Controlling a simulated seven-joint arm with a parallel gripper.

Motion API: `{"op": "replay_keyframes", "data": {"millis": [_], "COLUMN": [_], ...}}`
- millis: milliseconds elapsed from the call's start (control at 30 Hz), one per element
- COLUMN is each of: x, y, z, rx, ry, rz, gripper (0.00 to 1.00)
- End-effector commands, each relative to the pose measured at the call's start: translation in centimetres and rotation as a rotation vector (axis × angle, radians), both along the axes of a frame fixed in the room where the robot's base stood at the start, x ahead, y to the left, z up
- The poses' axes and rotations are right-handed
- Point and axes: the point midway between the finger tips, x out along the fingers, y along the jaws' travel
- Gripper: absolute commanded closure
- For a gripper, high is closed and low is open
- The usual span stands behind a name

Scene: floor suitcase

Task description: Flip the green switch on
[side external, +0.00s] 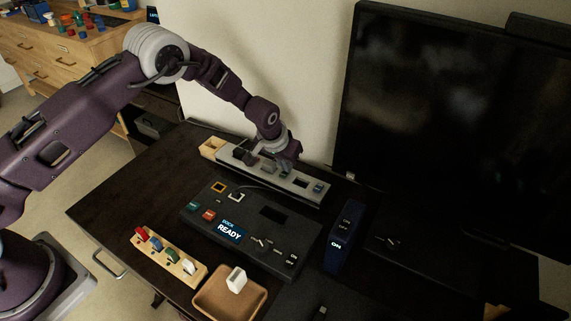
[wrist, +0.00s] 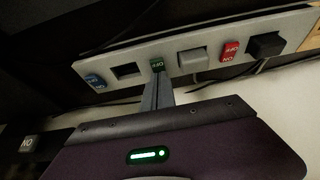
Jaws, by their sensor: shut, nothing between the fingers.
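The green switch (wrist: 157,64) sits in the middle of a long grey panel strip (wrist: 212,50) in the wrist view. It carries small light lettering, too small to read surely. The fingers of my gripper (wrist: 158,78) are shut and empty, with their tips right at the lower edge of the green switch. I cannot tell whether they touch it. In the side external view my gripper (side external: 284,163) is low over the strip (side external: 226,155) at the back of the dark table, and largely covers the green switch there.
On the strip are a blue switch (wrist: 95,81), a square opening (wrist: 126,70), a grey switch (wrist: 193,60), a red switch (wrist: 230,50) and a black block (wrist: 266,45). In front lie a black READY panel (side external: 262,227) and a wooden tray (side external: 215,302). A monitor (side external: 455,120) stands right.

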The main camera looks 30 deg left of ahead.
Motion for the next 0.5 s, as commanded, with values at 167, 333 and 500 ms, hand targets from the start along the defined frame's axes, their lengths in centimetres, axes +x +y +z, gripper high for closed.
{"op": "replay_keyframes", "data": {"millis": [167, 333, 500], "x": [-1.7, -2.1, -2.1], "y": [0.1, 0.0, 0.0], "z": [-0.7, -0.7, -0.7], "rx": [0.005, 0.005, 0.004], "ry": [0.026, 0.028, 0.027], "rz": [-0.001, -0.001, -0.002], "gripper": [1.0, 1.0, 1.0]}}
